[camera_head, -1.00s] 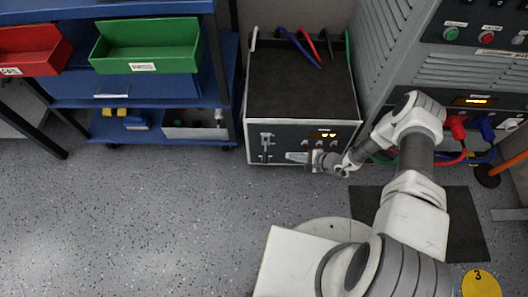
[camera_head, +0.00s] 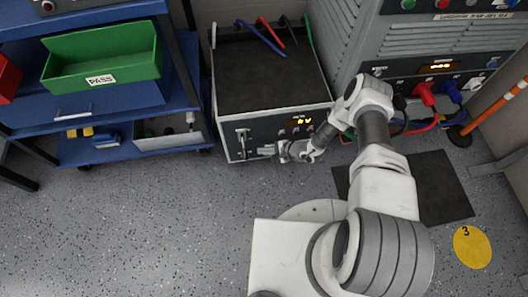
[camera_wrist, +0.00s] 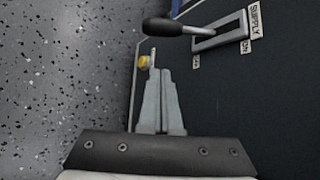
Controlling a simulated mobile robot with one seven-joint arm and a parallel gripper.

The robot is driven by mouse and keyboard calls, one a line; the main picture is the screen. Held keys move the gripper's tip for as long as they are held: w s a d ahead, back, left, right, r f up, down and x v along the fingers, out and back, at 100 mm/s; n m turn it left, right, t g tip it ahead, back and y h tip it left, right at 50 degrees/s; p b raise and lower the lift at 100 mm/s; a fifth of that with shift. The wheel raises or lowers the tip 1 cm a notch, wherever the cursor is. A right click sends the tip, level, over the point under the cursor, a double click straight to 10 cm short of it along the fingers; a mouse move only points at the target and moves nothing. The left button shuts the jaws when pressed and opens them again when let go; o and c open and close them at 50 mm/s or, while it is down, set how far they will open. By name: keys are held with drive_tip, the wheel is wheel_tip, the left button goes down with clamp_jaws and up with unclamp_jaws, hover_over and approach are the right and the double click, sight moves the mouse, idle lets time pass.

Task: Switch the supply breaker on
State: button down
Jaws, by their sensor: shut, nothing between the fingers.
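The supply breaker (camera_head: 242,144) is on the front panel of the dark box, left of my gripper (camera_head: 264,151). In the wrist view its lever, with a black knob (camera_wrist: 166,27), sticks out to the left from a light slotted plate (camera_wrist: 220,32) beside a SUPPLY label (camera_wrist: 254,20). Small labels at the slot's ends are too unclear to read. My gripper (camera_wrist: 159,72) is shut and empty. Its fingertips are below the knob in the picture and apart from it. A small yellow-tipped part (camera_wrist: 146,62) shows beside the fingertips; I cannot tell what it is.
The dark box (camera_head: 270,78) has coloured leads on top and a lit display in front. A grey cabinet (camera_head: 420,90) with plugged leads stands to the right. A blue shelf (camera_head: 100,115) with a green bin (camera_head: 100,60) is at left.

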sight(244, 148)
drive_tip(key=shift+s+a+f+b, duration=0.15)
drive_tip(key=shift+a+b, duration=0.35)
drive_tip(key=shift+a, duration=0.35)
drive_tip(key=shift+a+f+b, duration=0.2)
drive_tip(key=shift+a+b, duration=0.25)
drive_tip(key=shift+a, duration=0.4)
drive_tip(key=shift+s+a+f+b, duration=0.15)
drive_tip(key=shift+a+b, duration=0.35)
drive_tip(key=shift+a, duration=0.35)
